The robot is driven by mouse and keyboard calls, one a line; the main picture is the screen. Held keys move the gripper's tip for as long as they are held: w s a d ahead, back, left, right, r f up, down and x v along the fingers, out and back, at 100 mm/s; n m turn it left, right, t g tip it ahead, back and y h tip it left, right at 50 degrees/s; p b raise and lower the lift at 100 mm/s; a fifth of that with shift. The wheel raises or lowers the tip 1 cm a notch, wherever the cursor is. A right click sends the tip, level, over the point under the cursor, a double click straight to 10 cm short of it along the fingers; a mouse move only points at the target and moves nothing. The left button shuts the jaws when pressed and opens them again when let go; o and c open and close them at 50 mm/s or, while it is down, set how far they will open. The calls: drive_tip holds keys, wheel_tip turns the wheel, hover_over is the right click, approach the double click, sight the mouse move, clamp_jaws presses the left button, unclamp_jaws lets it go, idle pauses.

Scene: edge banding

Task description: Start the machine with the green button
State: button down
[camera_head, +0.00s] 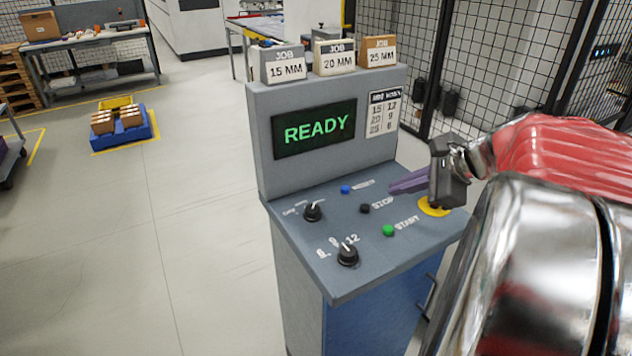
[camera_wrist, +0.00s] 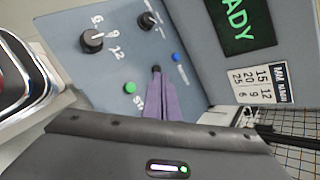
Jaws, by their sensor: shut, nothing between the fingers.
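The green START button (camera_head: 388,230) is on the sloped panel of the grey console (camera_head: 290,265); it also shows in the wrist view (camera_wrist: 130,88). My gripper (camera_head: 394,188) has purple fingers, shut and empty, over the right part of the panel, behind and above the green button. In the wrist view the purple fingertips (camera_wrist: 157,76) overlap the area of the black STOP button (camera_head: 364,208), right of the green one; contact cannot be told. The screen (camera_head: 315,129) reads READY in green. A yellow ring (camera_head: 434,208) is partly hidden by my gripper.
A blue button (camera_head: 345,189) and two black knobs, one upper (camera_head: 312,212) and one lower (camera_head: 347,254), are on the panel. Three JOB blocks, including the 15 MM block (camera_head: 284,66), stand on the console top.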

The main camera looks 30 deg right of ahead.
sight(388, 230)
drive_tip(key=shift+f, duration=4.05)
